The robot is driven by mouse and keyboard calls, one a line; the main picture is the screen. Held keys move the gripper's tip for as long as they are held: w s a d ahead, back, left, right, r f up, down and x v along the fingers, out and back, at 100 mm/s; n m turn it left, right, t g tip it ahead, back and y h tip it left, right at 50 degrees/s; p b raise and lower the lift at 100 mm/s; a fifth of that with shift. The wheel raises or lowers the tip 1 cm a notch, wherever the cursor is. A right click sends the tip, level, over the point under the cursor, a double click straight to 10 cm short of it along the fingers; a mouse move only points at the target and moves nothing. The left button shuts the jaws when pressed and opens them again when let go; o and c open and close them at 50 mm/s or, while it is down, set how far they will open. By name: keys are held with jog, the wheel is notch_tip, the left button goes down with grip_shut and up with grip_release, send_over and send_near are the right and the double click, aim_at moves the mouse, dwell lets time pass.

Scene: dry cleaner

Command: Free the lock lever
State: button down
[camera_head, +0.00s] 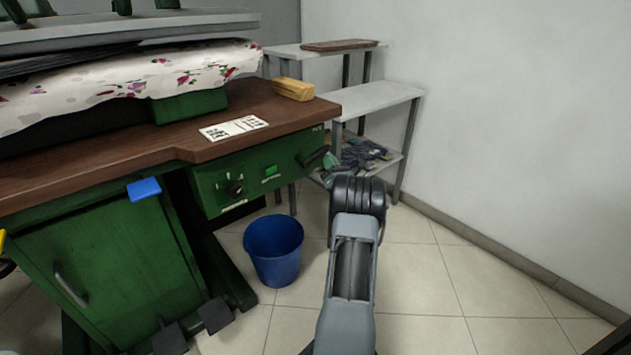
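A dark lever-like handle (315,157) sticks out at the right end of the green control panel (255,172), under the wooden tabletop. It may be the lock lever; I see no label that settles it. My arm reaches up from the bottom, and its dark, rounded wrist is just right of and below this handle. My gripper's fingers are not clearly visible; the wrist hides what lies beyond it. I cannot tell whether anything touches the handle or blocks it.
The wooden tabletop (60,178) bears a card (233,128) and a yellowish block (293,89). A blue bucket (273,252) stands on the floor below the panel. A grey shelf (375,98) with dark items below stands behind my wrist.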

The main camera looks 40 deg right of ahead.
aim_at(329, 150)
jog(key=shift+a+r+n+t+y, duration=0.1)
jog(key=shift+r+n+t+y, duration=0.1)
jog(key=shift+r+n+y, duration=0.65)
jog(key=shift+r+n+t+y, duration=0.25)
jog(key=shift+r+n, duration=0.3)
jog(key=shift+r, duration=0.7)
jog(key=s+d+f+p, duration=0.2)
jog(key=s+d+f, duration=0.3)
jog(key=s+f, duration=0.2)
jog(key=shift+s+f, duration=0.2)
jog(key=shift+s, duration=1.1)
